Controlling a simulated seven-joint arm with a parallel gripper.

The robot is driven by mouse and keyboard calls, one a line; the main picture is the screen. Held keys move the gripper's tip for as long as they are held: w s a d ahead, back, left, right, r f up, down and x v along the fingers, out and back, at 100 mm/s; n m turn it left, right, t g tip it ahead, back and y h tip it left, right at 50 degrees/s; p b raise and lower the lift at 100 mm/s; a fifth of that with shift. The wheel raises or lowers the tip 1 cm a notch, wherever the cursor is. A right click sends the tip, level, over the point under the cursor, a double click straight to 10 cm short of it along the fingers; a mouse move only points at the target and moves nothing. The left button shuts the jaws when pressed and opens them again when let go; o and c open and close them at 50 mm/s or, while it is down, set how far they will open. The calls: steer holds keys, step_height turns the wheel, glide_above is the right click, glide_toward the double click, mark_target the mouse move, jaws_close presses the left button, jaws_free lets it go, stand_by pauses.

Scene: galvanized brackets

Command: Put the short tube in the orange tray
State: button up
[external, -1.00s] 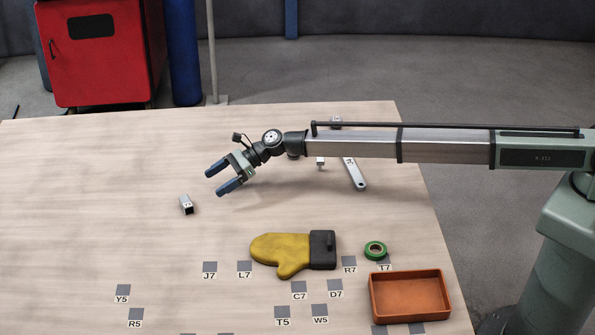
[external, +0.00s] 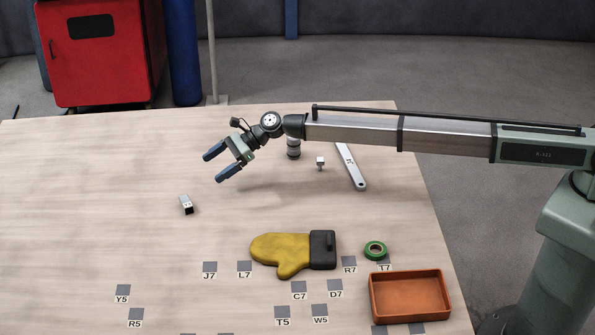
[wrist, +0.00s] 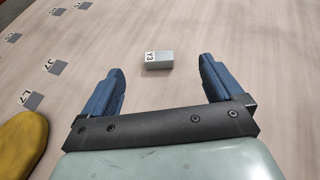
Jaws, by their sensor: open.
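The short tube (external: 186,204), a small grey metal piece, lies on the table left of centre. In the wrist view the tube (wrist: 159,60) carries a label reading Y3 and lies beyond my fingertips, between their lines. My gripper (external: 214,167) is open and empty, above the table, up and to the right of the tube in the external view. Its two blue fingers also show in the wrist view (wrist: 162,75). The orange tray (external: 410,312) stands at the front right of the table and looks empty.
A yellow mitt (external: 280,252) with a black cuff and a green tape roll (external: 375,250) lie between the tube and the tray. A flat metal bar (external: 352,168), a small bracket (external: 320,162) and a dark cylinder (external: 293,149) are near my arm. The table's left side is largely clear.

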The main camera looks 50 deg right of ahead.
steer(key=f+h, duration=0.1)
steer(key=m, duration=0.1)
glide_toward(189, 200)
steer(key=w+a+f, duration=0.1)
steer(key=w+a, duration=0.1)
steer(key=shift+a+f+g, duration=0.35)
steer(key=shift+f+g, duration=0.05)
steer(key=shift+x, duration=3)
steer(key=shift+s, duration=0.15)
steer(key=shift+r, duration=0.1)
steer(key=c, duration=1.3)
